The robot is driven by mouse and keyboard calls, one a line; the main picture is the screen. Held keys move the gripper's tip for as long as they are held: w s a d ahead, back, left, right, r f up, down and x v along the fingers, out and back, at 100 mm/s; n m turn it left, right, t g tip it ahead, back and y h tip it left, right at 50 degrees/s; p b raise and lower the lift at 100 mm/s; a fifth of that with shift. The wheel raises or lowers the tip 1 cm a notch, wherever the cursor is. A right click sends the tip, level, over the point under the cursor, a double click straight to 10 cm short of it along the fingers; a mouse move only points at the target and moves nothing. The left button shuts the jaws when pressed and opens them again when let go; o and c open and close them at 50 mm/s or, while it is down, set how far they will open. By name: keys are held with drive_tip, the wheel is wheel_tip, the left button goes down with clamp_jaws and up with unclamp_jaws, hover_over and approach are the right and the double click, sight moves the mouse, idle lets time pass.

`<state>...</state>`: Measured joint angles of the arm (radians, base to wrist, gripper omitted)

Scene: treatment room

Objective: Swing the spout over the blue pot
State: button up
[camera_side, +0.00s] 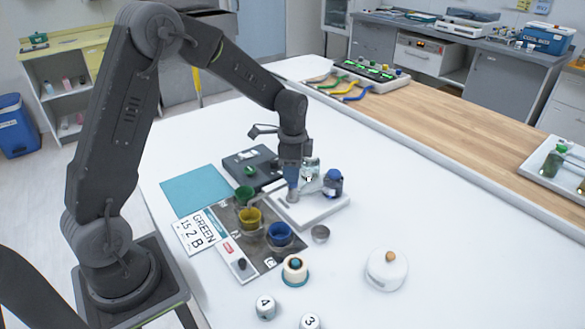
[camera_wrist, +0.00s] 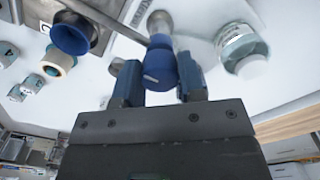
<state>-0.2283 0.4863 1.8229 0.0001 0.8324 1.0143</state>
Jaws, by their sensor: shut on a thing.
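The blue pot (camera_side: 280,234) stands at the near right end of the pot board, and its open mouth shows at upper left in the wrist view (camera_wrist: 70,36). A yellow pot (camera_side: 249,218) and a green pot (camera_side: 245,194) stand in line behind it. In the wrist view my gripper (camera_wrist: 159,82) is shut on a blue knob (camera_wrist: 160,66) with a white mark. The thin grey spout (camera_wrist: 112,20) runs from beside the knob to the upper left, passing beside the blue pot's mouth; its far end is out of frame. In the side view my gripper (camera_side: 291,180) is above the white base (camera_side: 312,213).
A small steel cup (camera_side: 320,233) sits right of the blue pot. A blue-topped item (camera_side: 333,181) is at the base's right.

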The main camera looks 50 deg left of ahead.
clamp_jaws()
drive_tip(key=n, duration=0.3)
drive_tip(key=shift+n, duration=2.3)
drive_tip(key=o, duration=1.1)
unclamp_jaws()
drive_tip(key=shift+c, duration=0.2)
wheel_tip(320, 180, up, 14)
